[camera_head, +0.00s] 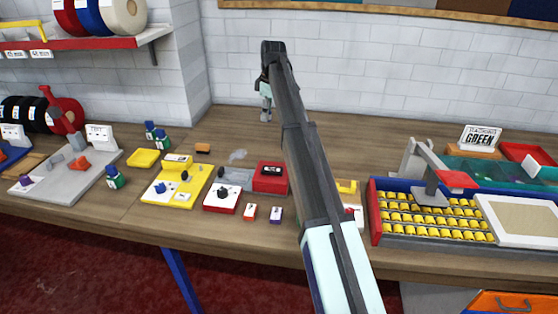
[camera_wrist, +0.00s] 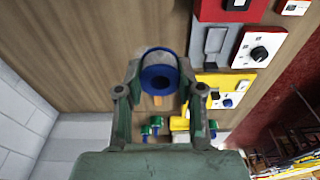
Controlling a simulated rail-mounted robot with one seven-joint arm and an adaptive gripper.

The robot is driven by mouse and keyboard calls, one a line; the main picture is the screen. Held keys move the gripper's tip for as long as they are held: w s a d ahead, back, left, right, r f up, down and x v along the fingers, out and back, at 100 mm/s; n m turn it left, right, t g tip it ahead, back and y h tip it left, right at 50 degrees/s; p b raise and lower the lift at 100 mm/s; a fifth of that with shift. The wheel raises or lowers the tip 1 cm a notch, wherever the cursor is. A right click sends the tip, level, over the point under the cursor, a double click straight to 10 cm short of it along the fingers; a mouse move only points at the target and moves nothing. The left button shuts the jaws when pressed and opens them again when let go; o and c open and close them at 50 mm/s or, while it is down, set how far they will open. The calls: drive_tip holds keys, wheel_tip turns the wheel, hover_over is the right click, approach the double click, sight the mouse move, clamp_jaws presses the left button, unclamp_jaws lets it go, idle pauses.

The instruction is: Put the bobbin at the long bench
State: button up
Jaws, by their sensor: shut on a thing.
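My gripper (camera_head: 266,103) is over the back part of the long wooden bench (camera_head: 230,130), near the wall. In the wrist view my gripper (camera_wrist: 160,91) is shut on a bobbin (camera_wrist: 158,77) with a blue flange and a pale grey body. The bobbin sits between the two fingers with its round end and centre hole toward the camera. The bench (camera_wrist: 85,62) shows beyond it. Whether the bobbin touches the bench is not clear. In the head view the bobbin is too small and covered to make out.
A yellow control panel (camera_head: 163,190), a red-edged panel (camera_head: 212,202) and small bottles (camera_head: 113,180) stand left of my arm. The bench's back strip is mostly clear.

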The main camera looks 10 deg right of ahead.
drive_tip(key=f+p, duration=0.4)
drive_tip(key=f, duration=1.5)
drive_tip(key=shift+a+f, duration=0.15)
drive_tip(key=shift+a, duration=0.05)
drive_tip(key=shift+f, duration=0.15)
drive_tip(key=o, duration=1)
drive_tip(key=shift+c, duration=0.2)
wheel_tip(320, 180, up, 12)
drive_tip(key=d+b, duration=0.1)
drive_tip(key=b, duration=0.1)
drive_tip(key=shift+s+d, duration=0.15)
drive_tip(key=shift+s, duration=0.1)
